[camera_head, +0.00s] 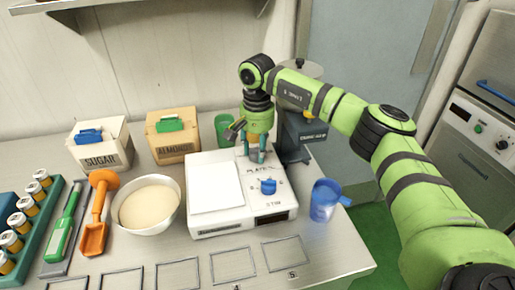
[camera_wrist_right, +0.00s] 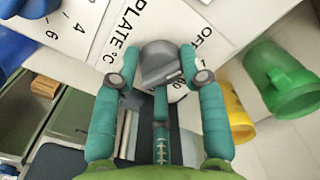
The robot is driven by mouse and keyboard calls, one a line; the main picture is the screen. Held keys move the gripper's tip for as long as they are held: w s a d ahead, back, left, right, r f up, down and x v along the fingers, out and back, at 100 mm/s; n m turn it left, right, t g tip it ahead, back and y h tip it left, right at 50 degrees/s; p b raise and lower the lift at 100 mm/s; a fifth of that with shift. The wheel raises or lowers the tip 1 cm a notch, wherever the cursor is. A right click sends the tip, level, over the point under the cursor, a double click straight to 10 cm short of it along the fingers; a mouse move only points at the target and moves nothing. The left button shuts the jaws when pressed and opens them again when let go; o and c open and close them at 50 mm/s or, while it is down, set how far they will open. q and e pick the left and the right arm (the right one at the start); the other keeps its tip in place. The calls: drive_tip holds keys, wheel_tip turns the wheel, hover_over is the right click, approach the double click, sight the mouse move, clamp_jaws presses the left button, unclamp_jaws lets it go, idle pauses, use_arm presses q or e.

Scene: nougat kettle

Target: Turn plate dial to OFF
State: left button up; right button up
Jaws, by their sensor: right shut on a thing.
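The white hot plate (camera_head: 213,224) stands on the bench. Its front panel carries the printed words PLATE °C and a blue dial (camera_head: 268,187). My right gripper (camera_head: 256,155) points down at the back of this panel and hides the plate dial in the head view. In the right wrist view the plate dial (camera_wrist_right: 163,62) is a grey knob between the fingertips of my right gripper (camera_wrist_right: 158,68), which is shut on it. The OFF label (camera_wrist_right: 204,38) is printed beside the knob. I cannot tell where the knob's pointer stands. My left gripper is not in view.
A dark grey stand (camera_head: 298,140) rises close to my right wrist. A green mug (camera_head: 223,128) stands behind the plate, a blue mug (camera_head: 325,200) right of it. A bowl (camera_head: 147,204), an orange scoop (camera_head: 97,212) and boxes (camera_head: 172,135) are at left.

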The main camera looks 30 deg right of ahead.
sight(256, 154)
drive_tip(key=shift+s+a+f, duration=0.15)
drive_tip(key=shift+a, duration=0.05)
drive_tip(key=o, duration=1.1)
drive_tip(key=shift+a, duration=0.1)
drive_tip(key=shift+r, duration=0.2)
wheel_tip(256, 154, up, 12)
drive_tip(key=shift+f, duration=0.1)
